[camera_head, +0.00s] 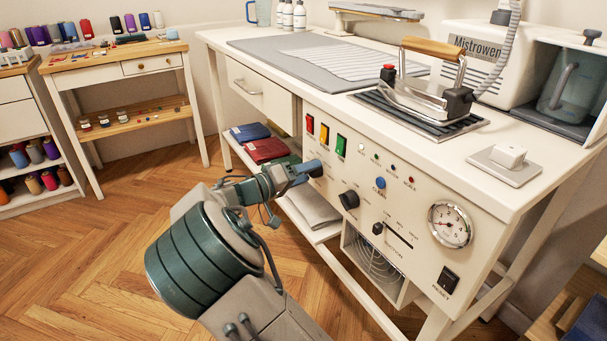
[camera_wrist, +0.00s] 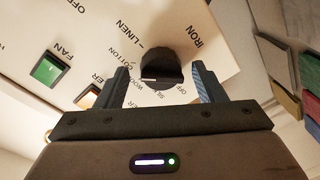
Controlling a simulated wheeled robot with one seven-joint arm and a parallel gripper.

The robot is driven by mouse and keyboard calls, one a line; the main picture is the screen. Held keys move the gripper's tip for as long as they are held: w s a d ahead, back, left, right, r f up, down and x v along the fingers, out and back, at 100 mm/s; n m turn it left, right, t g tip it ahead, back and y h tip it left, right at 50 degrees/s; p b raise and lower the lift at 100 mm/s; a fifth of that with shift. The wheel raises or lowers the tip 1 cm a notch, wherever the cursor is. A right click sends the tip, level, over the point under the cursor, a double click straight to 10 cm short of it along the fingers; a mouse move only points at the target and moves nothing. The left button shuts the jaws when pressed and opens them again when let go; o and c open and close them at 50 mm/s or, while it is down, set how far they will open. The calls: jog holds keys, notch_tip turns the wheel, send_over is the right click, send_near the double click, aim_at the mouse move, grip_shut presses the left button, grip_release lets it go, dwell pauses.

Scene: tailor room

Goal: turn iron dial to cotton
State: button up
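The iron dial (camera_wrist: 161,66) is a black round knob with a raised grip and a small pale mark, on the cream control panel. Lettering around it includes IRON, LINEN, COTTON and OFF; some is partly hidden. I cannot tell surely which word the mark meets. My gripper (camera_wrist: 162,80) is open, one finger on each side of the dial, with visible gaps.
The green fan switch (camera_wrist: 48,71) is left of my fingers in the wrist view. A slider (camera_head: 378,228), a gauge (camera_head: 450,225) and a reset switch (camera_head: 447,280) share the panel. Folded cloths (camera_head: 265,149) lie on the shelf. The iron (camera_head: 420,95) rests on top.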

jog(key=f+p+v, duration=0.1)
jog(key=p+v, duration=0.3)
jog(key=v, duration=0.9)
jog(key=shift+s+a+r, duration=0.25)
jog(key=shift+r, duration=0.2)
